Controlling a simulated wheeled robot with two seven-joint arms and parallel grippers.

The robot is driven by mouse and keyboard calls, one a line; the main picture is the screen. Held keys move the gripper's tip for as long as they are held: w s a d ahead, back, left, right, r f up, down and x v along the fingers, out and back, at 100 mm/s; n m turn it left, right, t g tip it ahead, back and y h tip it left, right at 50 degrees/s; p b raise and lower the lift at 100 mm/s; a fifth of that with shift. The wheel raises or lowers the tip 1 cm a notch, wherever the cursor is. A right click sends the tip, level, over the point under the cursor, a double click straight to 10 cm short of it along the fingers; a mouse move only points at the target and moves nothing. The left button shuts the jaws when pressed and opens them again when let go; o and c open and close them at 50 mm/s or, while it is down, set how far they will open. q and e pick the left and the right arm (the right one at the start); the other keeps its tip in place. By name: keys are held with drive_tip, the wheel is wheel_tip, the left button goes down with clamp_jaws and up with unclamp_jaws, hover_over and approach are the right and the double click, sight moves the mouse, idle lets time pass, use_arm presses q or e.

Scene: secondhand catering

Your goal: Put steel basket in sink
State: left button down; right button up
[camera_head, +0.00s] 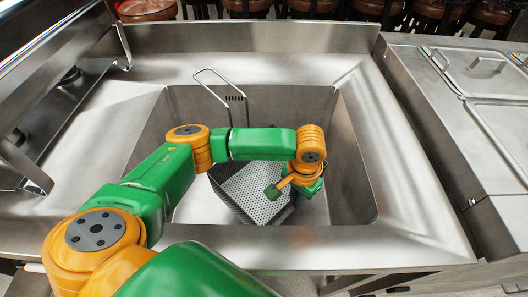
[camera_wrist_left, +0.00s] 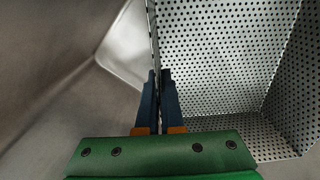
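The steel basket (camera_head: 252,190) is perforated metal and sits low inside the sink (camera_head: 352,150), tilted in the head view. My left arm crosses over it and hides part of it. My left gripper (camera_wrist_left: 158,78) points down at the basket, which also shows in the left wrist view (camera_wrist_left: 225,45). Its two dark blue fingers are close together, one on each side of the basket's thin wall edge. Whether the basket rests on the sink floor is hard to tell. My right gripper is not in view.
A bent metal handle (camera_head: 213,75) rises above the sink's back rim; its lower end is hidden by my arm. A steel counter with lidded wells (camera_head: 485,65) stands at the right. Several brown stools (camera_head: 315,8) stand behind. The sink's surrounding ledge is clear.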

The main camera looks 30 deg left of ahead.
use_arm(q)
wheel_tip(320, 180, down, 10)
drive_tip(key=shift+r+b, duration=0.1)
drive_tip(key=shift+b, duration=0.8)
drive_tip(key=c, duration=1.1)
unclamp_jaws()
drive_tip(key=shift+o, duration=0.2)
wheel_tip(320, 180, up, 12)
drive_tip(key=shift+r+p, duration=0.1)
drive_tip(key=shift+p, duration=1.1)
